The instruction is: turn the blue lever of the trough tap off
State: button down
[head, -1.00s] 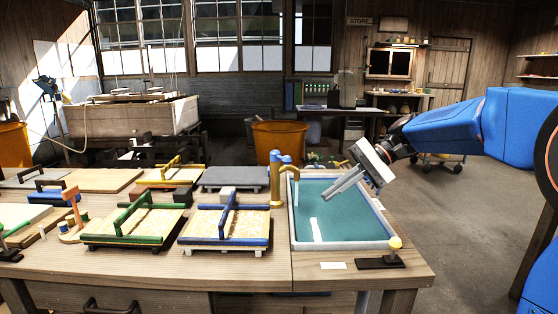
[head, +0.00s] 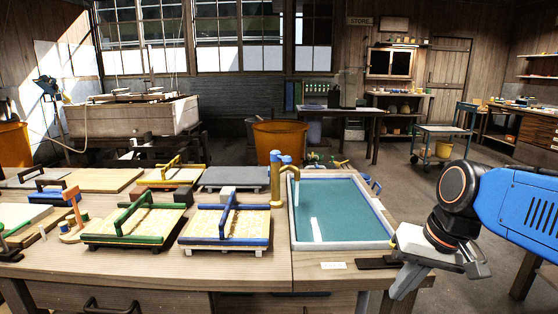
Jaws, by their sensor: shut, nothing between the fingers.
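The trough tap (head: 277,185) is a brass post at the left rim of the trough (head: 391,244). Its blue lever (head: 286,159) sits on top of the post, small in view; its exact angle is hard to tell. The spout bends right over the trough, with a thin pale upright line below it that may be water. My gripper (head: 402,290) is shut and empty, pointing down at the bench's front right corner. It is well to the right and front of the tap, touching nothing that I can see.
Blue-handled (head: 228,215) and green-handled (head: 137,215) moulds stand on the bench left of the tap. A grey slab (head: 232,178) lies behind them. A black-based item (head: 372,263) is partly hidden by my gripper. An orange bin (head: 280,139) stands behind. The space above the trough is clear.

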aim_at(281, 158)
jog(key=w+a+r+n+t+h, duration=0.3)
jog(key=w+a+r+n, duration=0.4)
jog(key=w+r, duration=0.6)
jog(key=w+a+r+t, duration=0.1)
jog(key=w+a+r, duration=0.2)
jog(key=a, duration=0.4)
jog(key=w+a+r+n+t, duration=0.1)
jog(key=w+a+r, duration=0.25)
jog(key=a, duration=0.45)
jog(key=w+a+r+t, duration=0.1)
jog(key=w+a+r, duration=0.25)
jog(key=a, duration=0.35)
jog(key=w+d+f, duration=0.3)
jog(key=w+f, duration=0.3)
jog(key=w, duration=0.2)
jog(key=shift+d+f, duration=0.2)
jog(key=shift+f, duration=0.2)
jog(key=shift+w, duration=0.1)
